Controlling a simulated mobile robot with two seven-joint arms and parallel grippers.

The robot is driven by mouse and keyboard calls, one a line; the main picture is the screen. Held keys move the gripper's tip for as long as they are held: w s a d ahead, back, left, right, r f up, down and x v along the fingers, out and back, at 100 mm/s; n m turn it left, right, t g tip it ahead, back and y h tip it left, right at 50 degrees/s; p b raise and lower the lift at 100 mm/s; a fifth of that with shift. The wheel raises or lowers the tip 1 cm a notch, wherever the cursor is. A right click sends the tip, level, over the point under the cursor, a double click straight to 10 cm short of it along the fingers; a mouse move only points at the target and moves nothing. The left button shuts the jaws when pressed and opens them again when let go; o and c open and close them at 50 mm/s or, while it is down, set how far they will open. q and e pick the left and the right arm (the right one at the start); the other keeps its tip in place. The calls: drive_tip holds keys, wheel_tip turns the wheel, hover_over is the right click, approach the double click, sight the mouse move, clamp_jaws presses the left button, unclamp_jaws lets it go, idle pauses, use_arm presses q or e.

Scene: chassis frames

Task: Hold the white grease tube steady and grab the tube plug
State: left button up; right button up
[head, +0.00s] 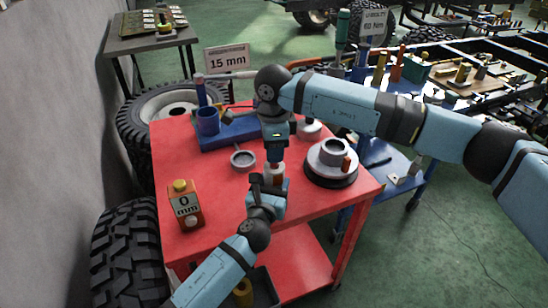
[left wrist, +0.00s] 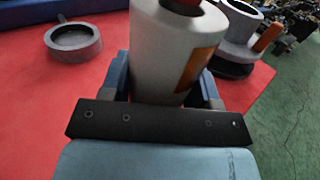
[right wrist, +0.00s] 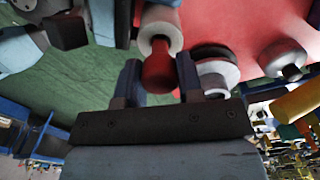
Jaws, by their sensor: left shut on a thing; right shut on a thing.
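The white grease tube (left wrist: 165,50) with an orange label stands upright over the red table, between the fingers of my left gripper (left wrist: 165,88). In the head view only a little of it shows between the two grippers. My left gripper (head: 267,184) is shut on the tube from the near side. The red tube plug (right wrist: 157,70) is at the tube's top end; its edge also shows in the left wrist view (left wrist: 184,4). My right gripper (right wrist: 158,78) is shut on the plug from above. In the head view the right gripper (head: 275,160) largely hides the plug.
A blue cup (head: 207,121) stands behind left.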

wheel_tip(320, 180, up, 7)
drive_tip(key=shift+f, duration=0.1)
use_arm(q)
drive_tip(key=o, duration=1.1)
drive_tip(key=shift+o, duration=0.2)
